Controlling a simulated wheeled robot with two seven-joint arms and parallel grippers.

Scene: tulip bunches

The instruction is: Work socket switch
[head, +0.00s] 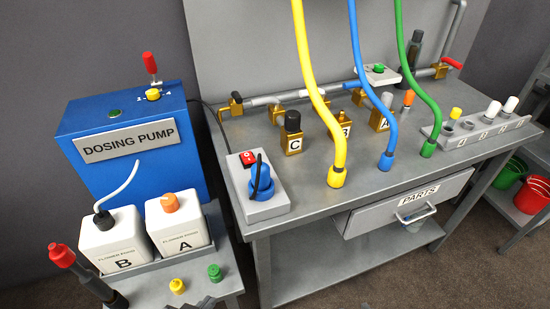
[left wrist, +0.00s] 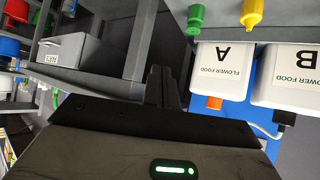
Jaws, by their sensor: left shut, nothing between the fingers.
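The grey socket box (head: 270,209) lies on the left front part of the workbench. The switch's position is too small to tell. My left gripper (head: 206,302) barely shows at the bottom edge of the head view, below and apart from the socket box. In the left wrist view its dark fingers (left wrist: 165,86) are together and empty. The socket box is not visible there. My right gripper is not in view.
The blue dosing pump (head: 80,120) stands left, behind flower food bottles B (head: 112,240) and A (head: 180,222). Yellow (head: 177,286) and green (head: 215,272) caps lie on the side table. Yellow, blue and green hoses stand right of the socket box. A gap separates side table and workbench.

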